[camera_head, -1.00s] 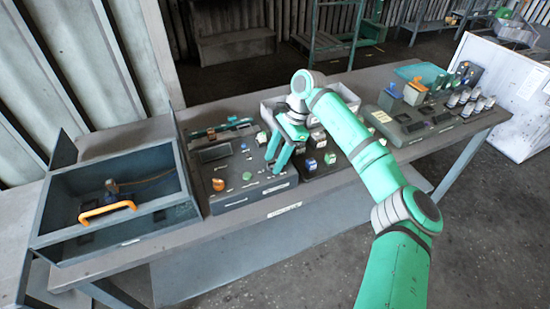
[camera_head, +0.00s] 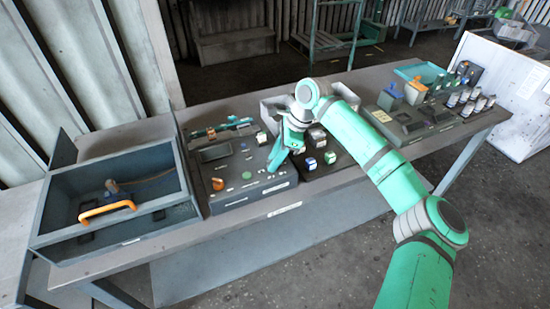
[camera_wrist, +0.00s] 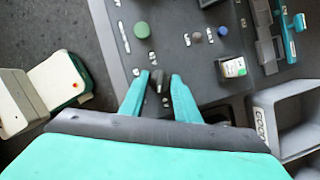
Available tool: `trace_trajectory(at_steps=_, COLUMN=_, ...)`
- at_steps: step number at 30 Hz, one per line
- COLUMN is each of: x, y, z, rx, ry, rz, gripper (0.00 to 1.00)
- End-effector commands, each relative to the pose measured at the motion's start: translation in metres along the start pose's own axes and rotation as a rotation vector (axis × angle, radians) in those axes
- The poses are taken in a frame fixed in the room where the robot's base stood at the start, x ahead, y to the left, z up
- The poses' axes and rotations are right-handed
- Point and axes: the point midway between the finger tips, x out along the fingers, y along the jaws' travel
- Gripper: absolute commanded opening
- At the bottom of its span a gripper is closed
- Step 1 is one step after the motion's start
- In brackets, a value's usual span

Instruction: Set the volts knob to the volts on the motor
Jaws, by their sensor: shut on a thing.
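My gripper (camera_head: 276,163) reaches down over the right part of the dark control panel (camera_head: 238,200) on the bench. In the wrist view, its two teal fingers (camera_wrist: 159,80) close on a small dark knob (camera_wrist: 157,83) that stands on the panel. The knob is hidden behind the fingers in the head view. No motor with a readable volts marking shows.
An orange knob (camera_head: 218,184) and a green knob (camera_wrist: 142,29) sit on the same panel. An open grey box (camera_head: 185,212) with an orange handle (camera_head: 108,209) stands at the left. Small blocks (camera_head: 311,163) stand right of my gripper, with more parts farther right.

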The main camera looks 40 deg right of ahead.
Motion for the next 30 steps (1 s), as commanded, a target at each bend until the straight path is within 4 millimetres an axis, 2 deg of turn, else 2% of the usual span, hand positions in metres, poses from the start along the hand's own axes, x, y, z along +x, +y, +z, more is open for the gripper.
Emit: trace_trajectory(at_steps=30, x=0.0005, y=0.0065, z=0.0034, rx=0.887, ry=0.002, rz=-0.372, gripper=0.06)
